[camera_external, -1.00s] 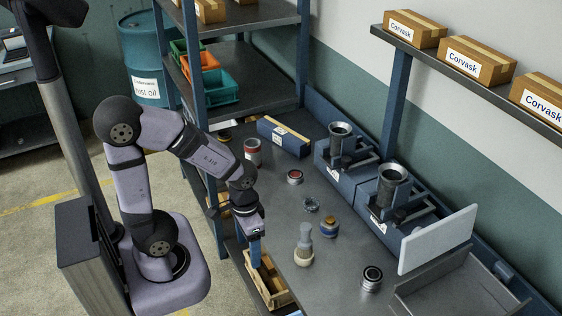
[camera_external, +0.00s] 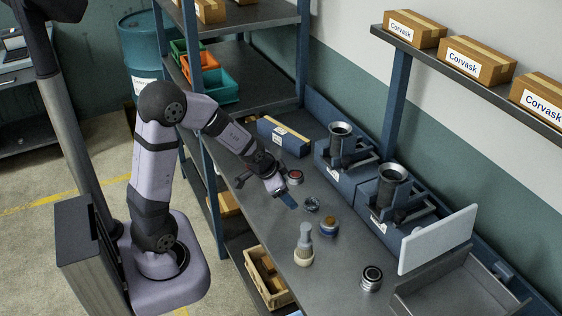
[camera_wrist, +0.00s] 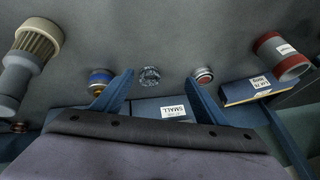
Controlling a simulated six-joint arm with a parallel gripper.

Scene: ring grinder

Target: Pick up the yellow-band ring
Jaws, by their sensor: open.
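No ring with a plainly yellow band can be made out. The closest match is a small round piece with a blue side and a gold-brown part (camera_external: 329,226), standing on the bench; it also shows in the wrist view (camera_wrist: 100,80), left of the fingers. A grey ring (camera_external: 311,205) lies between it and my gripper, and shows in the wrist view (camera_wrist: 149,76) beyond the gap between the fingers. A red-topped round piece (camera_external: 295,177) is just behind my gripper. My gripper (camera_external: 288,201) is open and empty above the bench, its blue fingers (camera_wrist: 162,88) wide apart.
A brush (camera_external: 304,246) stands upright near the front, with a dark round piece (camera_external: 371,278) to its right. Two blue grinder units (camera_external: 390,205) line the back. Shelving posts flank the bench's left end.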

